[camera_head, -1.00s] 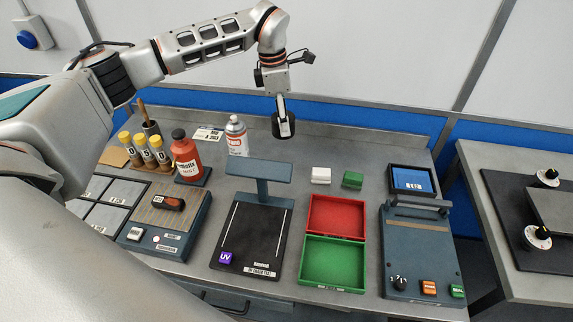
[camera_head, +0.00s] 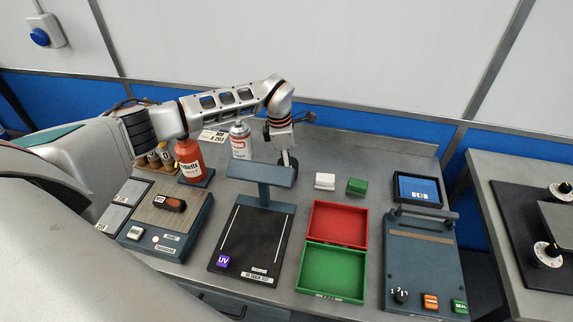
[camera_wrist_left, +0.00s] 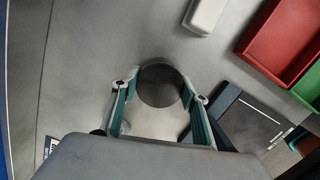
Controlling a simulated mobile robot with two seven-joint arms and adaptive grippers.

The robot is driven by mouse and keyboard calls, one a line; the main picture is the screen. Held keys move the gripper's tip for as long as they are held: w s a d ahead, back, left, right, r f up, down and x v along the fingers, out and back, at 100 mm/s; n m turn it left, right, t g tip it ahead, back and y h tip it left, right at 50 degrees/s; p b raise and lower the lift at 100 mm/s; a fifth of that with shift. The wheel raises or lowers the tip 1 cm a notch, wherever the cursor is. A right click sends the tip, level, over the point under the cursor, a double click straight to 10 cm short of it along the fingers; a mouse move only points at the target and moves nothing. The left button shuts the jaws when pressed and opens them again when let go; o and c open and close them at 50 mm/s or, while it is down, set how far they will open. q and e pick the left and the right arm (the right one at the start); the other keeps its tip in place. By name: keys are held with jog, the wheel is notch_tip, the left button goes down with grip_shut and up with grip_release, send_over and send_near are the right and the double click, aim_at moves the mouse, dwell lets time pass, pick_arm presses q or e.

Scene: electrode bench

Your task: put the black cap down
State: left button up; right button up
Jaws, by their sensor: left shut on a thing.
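My left gripper (camera_head: 286,158) reaches down over the back of the bench, just behind the UV lamp stand (camera_head: 262,176). In the left wrist view its two green-lined fingers are shut on the round black cap (camera_wrist_left: 160,86), which sits between the fingertips. In the head view the cap is mostly hidden by the gripper and the lamp bar. The cap is low over the grey bench top; I cannot tell whether it touches. My right gripper is not in view.
A white block (camera_head: 325,181) and a green block (camera_head: 357,186) lie to the right. The red tray (camera_head: 338,223) and green tray (camera_head: 334,270) stand in front. A spray can (camera_head: 240,142) and red bottle (camera_head: 188,160) stand left. The bench behind the blocks is clear.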

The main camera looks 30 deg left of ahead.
pick_arm(q)
jog(key=shift+w+f, duration=0.1)
jog(key=shift+f, duration=0.15)
jog(key=shift+r, duration=0.1)
jog(key=o, duration=0.8)
jog(key=shift+c, duration=0.2)
notch_tip(320, 180, up, 12)
jog(key=a, duration=0.1)
jog(key=shift+s+a+p, duration=0.15)
jog(key=shift+s+p, duration=0.2)
jog(key=shift+s, duration=0.1)
